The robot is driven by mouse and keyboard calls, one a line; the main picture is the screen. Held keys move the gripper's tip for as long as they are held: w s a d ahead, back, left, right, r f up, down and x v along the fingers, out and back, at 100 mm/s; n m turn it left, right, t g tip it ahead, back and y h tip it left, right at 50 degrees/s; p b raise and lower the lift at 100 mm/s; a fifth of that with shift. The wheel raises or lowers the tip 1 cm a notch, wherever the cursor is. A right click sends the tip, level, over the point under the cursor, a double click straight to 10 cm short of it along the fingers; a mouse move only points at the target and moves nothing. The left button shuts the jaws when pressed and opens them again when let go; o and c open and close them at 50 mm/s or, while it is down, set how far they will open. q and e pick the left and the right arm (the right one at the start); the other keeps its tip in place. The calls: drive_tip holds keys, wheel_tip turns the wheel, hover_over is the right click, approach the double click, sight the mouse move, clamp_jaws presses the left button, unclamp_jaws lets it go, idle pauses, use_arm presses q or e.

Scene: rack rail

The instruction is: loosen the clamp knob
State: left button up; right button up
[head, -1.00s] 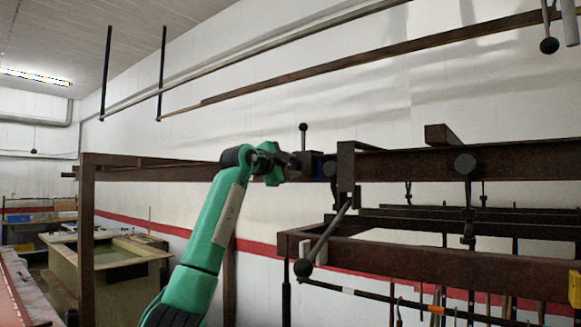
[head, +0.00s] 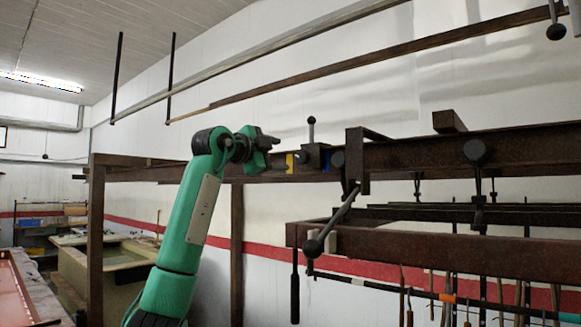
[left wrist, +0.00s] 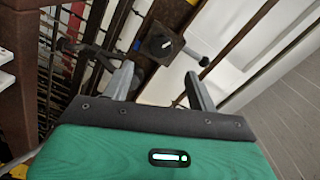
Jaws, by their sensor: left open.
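A small dark clamp block (head: 313,157) sits on the brown rack rail (head: 410,155). A short upright lever with a dark ball knob (head: 311,121) rises from it. Blue and yellow marks show on the rail beside the block. In the left wrist view the clamp block (left wrist: 160,44) has a round hub, and its ball knob (left wrist: 204,61) lies to the right. My left gripper (head: 275,140) is open and empty, to the left of the clamp and apart from it. Its spread fingers (left wrist: 160,76) also show in the left wrist view. My right gripper is not in view.
A lower brown beam (head: 420,250) carries hanging tools. Long bars hang overhead.

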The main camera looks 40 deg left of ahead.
use_arm(q)
drive_tip(key=s+b, duration=0.1)
drive_tip(key=s, duration=0.3)
drive_tip(key=shift+a, duration=0.1)
drive_tip(key=shift+w, duration=0.1)
idle(0.4)
